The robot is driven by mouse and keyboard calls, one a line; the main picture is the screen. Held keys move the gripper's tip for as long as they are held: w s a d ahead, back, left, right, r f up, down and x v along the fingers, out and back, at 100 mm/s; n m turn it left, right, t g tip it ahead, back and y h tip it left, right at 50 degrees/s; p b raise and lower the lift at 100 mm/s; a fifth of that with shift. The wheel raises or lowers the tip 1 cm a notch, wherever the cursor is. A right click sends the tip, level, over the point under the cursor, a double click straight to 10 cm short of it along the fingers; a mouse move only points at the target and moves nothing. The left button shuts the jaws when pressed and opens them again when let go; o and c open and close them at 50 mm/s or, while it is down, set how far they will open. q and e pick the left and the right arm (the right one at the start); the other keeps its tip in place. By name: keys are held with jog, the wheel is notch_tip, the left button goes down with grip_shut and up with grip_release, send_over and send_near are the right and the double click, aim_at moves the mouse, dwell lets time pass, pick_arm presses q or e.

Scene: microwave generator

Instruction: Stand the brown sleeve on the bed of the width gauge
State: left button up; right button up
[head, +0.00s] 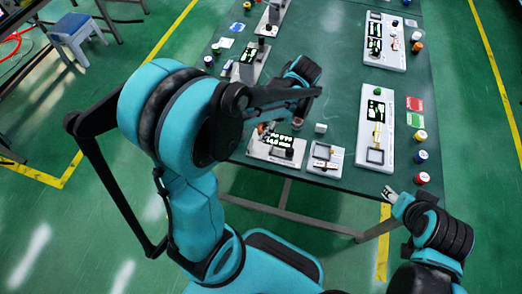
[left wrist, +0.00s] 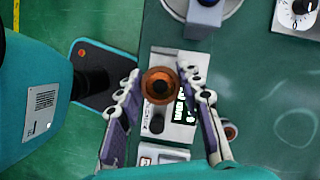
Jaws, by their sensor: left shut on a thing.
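The brown sleeve (left wrist: 160,86), a round ring-shaped piece with a dark bore, is between the fingertips of my left gripper (left wrist: 160,78) in the left wrist view. The gripper is shut on it. Below it is a pale instrument (left wrist: 165,68) with a black lit display and a dark round knob, which looks like the width gauge; it also shows in the head view (head: 257,153). The sleeve covers part of it, and I cannot tell the gap between them. My right gripper (head: 389,192) is beside the table's front right corner; its jaws are too small to read.
A small white box (head: 326,147) stands right of the instrument, and a long white panel (head: 376,105) farther right. Several coloured cylinders, including a red one (head: 422,178), line the right edge. Bare green table (head: 340,85) lies behind the small box.

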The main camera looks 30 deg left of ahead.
pick_arm(q)
jog(key=shift+s+a+f+m, duration=0.2)
jog(key=shift+s+a+m, duration=0.15)
jog(key=shift+m, duration=0.15)
jog(key=b, duration=0.3)
send_over(256, 150)
jog(key=d, duration=0.1)
jog(key=shift+t, duration=0.3)
jog(key=f, duration=0.3)
jog(key=w+f, duration=0.1)
jog(key=f, duration=0.1)
jog(key=shift+d+f, duration=0.2)
jog(key=shift+f, duration=0.15)
jog(key=shift+s+f, duration=0.1)
jog(key=shift+f, duration=0.5)
notch_tip(256, 150, down, 3)
jog(key=shift+r+b, duration=0.1)
jog(key=shift+b, duration=0.7)
